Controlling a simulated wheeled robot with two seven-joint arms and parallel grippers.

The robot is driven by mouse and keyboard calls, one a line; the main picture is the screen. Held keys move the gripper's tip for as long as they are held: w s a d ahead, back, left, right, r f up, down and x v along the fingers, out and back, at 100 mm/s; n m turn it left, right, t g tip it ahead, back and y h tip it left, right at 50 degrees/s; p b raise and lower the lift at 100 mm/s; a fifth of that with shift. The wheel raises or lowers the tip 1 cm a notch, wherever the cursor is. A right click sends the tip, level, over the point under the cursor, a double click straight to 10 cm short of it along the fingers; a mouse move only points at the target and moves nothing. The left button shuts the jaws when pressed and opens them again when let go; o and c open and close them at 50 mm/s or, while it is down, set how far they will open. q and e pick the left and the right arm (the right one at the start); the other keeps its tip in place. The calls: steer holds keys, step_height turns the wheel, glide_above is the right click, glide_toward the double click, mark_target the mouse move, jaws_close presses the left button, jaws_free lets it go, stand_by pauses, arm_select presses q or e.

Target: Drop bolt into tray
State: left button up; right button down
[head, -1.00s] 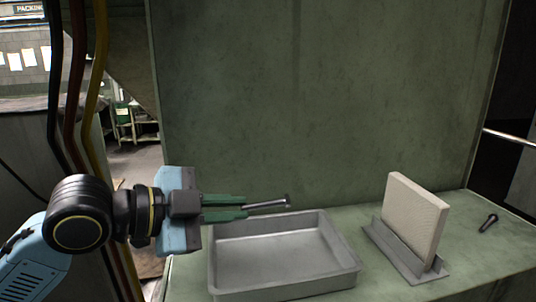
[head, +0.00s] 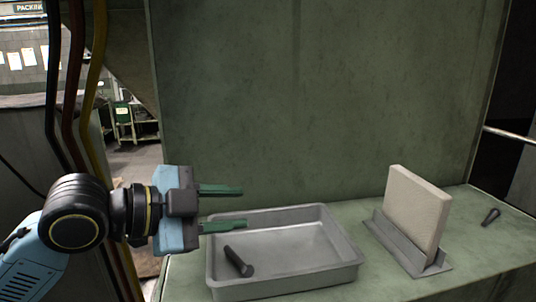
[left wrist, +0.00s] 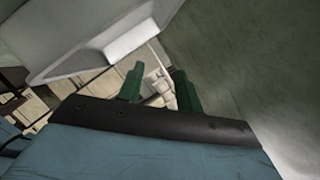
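A dark bolt (head: 238,262) is inside the metal tray (head: 352,262), near its left side. I cannot tell whether it rests flat on the tray floor. My left gripper (head: 222,208) is open and empty, its two green fingers apart above the tray's left back rim. The green fingers also show apart in the left wrist view (left wrist: 160,90), where a pale tray edge (left wrist: 120,38) is at the top. A second bolt (head: 491,216) lies on the green surface at the far right. My right gripper is not in view.
A pale rectangular block (head: 415,212) stands upright in a grey metal holder (head: 395,248) right of the tray. A green wall (head: 320,100) rises behind the bench surface (head: 480,262). Cables (head: 75,110) hang at the left, behind my arm.

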arm_select(q)
steer(key=b+v, duration=0.1)
steer(key=v, duration=1.2)
steer(key=shift+b, duration=0.4)
